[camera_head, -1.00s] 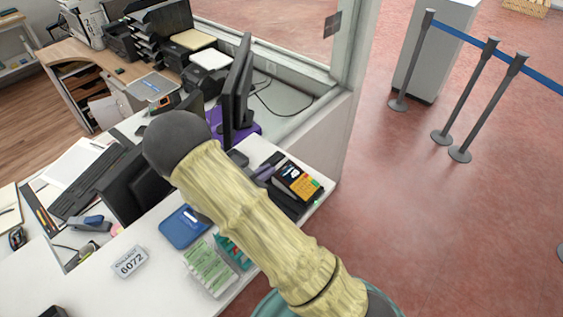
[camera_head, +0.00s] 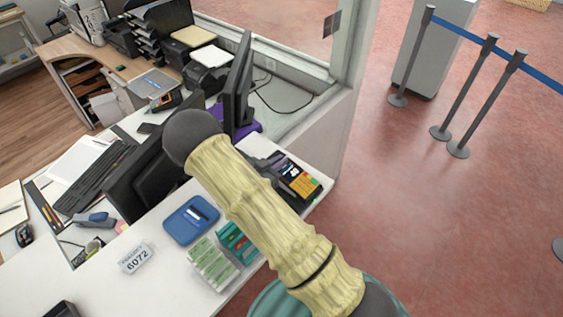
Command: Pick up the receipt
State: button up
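I cannot make out a receipt for certain. A card terminal (camera_head: 301,180) with a yellow and orange keypad stands near the right end of the white counter (camera_head: 168,258), partly behind my arm. A blue tray (camera_head: 178,228) with a small dark and white item on it lies left of my arm. My arm, in a pale yellow sleeve, crosses above the counter from the lower right to a dark round joint at the upper left. My gripper is not in view. The arm hides part of the counter beside the terminal.
Holders with green and white leaflets (camera_head: 211,263) and teal leaflets (camera_head: 236,243) stand at the counter's front edge. A number sign (camera_head: 136,259) lies to their left. Monitors (camera_head: 238,88) rise behind. A glazed partition borders the counter. Open red floor (camera_head: 450,220) lies to the right.

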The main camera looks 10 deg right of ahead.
jog(key=shift+c, duration=0.2)
grip_shut()
jog(key=shift+r, duration=0.1)
notch_tip(320, 180, up, 10)
jog(key=b, duration=0.2)
jog(key=shift+b, duration=0.4)
dwell(0.8)
